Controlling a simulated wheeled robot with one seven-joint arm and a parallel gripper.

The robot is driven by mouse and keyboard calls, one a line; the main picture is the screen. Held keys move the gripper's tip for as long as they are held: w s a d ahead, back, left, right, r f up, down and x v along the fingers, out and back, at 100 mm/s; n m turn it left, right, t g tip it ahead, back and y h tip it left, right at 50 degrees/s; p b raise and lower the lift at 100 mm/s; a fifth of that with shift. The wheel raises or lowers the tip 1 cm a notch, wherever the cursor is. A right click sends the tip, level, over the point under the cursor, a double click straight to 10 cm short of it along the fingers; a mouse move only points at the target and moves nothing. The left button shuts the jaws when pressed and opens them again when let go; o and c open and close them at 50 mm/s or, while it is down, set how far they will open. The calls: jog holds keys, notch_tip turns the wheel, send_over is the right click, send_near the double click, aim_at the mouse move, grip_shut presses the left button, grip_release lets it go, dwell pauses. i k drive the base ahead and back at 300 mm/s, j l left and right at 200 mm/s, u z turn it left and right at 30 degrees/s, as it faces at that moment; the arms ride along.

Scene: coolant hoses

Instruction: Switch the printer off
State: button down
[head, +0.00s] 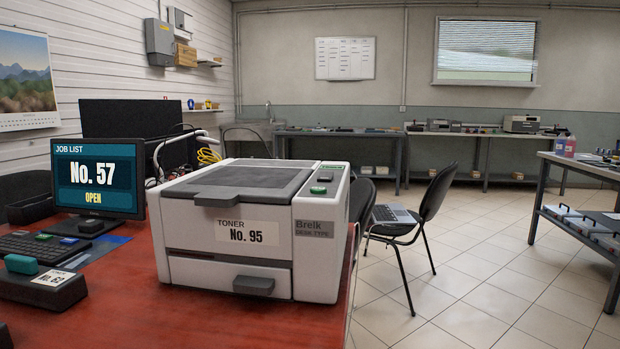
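The printer (235,262) is a white and grey box standing on a red desk, left of the middle of the head view. Its front label reads "TONER No. 95", and a second label reads "Breik". On its top right panel are a green strip (331,167), a dark button or knob (325,178) and a green button (318,190). I cannot tell which of these is a power switch. The lid is closed. My gripper is not in view.
The red desk (125,315) also holds a monitor (98,178) reading "JOB LIST No. 57 OPEN", a keyboard (35,245) and a dark block labelled "No. 62" (45,287). A black chair (425,215) with a laptop stands right of the desk. Tiled floor (480,290) is open to the right.

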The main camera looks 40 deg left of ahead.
aim_at(324, 176)
jog(key=i+j+u, duration=0.1)
jog(key=i+u, duration=0.55)
jog(key=u, duration=0.15)
jog(key=i+l+u, duration=0.15)
jog(key=i+u, duration=0.25)
jog(key=k, duration=0.1)
